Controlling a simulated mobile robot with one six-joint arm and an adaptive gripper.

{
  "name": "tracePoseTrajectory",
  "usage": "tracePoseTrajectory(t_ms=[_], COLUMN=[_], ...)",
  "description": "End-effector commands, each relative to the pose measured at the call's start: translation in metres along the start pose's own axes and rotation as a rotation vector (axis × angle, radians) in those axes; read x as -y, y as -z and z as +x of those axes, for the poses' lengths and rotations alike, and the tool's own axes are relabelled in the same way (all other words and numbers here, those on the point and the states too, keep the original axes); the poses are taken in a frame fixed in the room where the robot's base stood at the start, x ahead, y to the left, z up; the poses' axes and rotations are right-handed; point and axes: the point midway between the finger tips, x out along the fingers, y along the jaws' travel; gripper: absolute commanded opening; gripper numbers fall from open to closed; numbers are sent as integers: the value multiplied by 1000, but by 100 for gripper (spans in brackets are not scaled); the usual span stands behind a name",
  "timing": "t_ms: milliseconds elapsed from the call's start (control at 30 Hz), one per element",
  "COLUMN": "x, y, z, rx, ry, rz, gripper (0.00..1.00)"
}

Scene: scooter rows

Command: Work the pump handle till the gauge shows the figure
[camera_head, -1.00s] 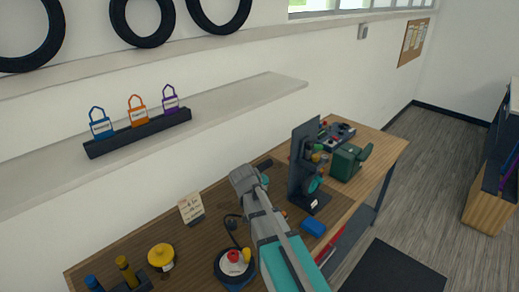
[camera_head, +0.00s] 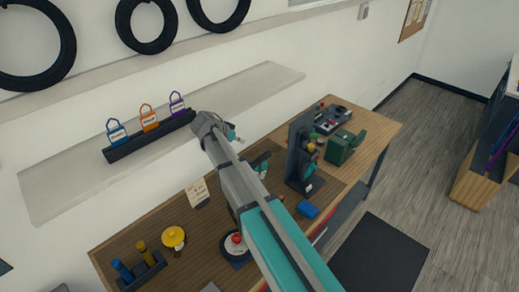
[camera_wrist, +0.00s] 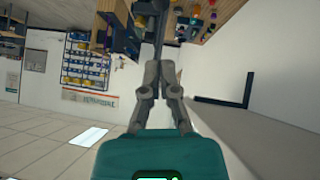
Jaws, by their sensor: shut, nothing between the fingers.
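My gripper (camera_head: 232,134) is raised above the bench, in front of the wall shelf in the head view. In the wrist view its fingers (camera_wrist: 160,72) are together and empty. A dark round-based device with a red top (camera_head: 237,239) stands on the bench, partly hidden by my arm; it may be the pump. A short black bar (camera_head: 261,159) shows just beyond my arm; I cannot tell whether it is the handle. A small written card (camera_head: 198,193) stands on the bench, its figures too small to read. No gauge reading can be made out.
The shelf (camera_head: 75,188) holds blue, orange and purple padlock shapes on a black rack (camera_head: 150,137). The bench carries a yellow-topped pot (camera_head: 174,237), a dark upright stand (camera_head: 298,155), a blue block (camera_head: 307,209) and a green vice-like object (camera_head: 340,147).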

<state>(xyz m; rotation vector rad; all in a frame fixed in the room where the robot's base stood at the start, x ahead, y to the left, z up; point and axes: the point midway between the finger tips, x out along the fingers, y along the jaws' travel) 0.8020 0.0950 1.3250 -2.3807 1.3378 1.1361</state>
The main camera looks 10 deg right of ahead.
Motion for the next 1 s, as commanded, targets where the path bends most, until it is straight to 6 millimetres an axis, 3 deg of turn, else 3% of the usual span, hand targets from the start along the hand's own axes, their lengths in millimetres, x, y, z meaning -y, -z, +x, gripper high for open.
tracePoseTrajectory(t_ms=[567,1000], x=[2,2], y=[0,-2], z=[3,40], rx=[-4,-3], ry=[1,0], rz=[3,3], gripper=[0,0])
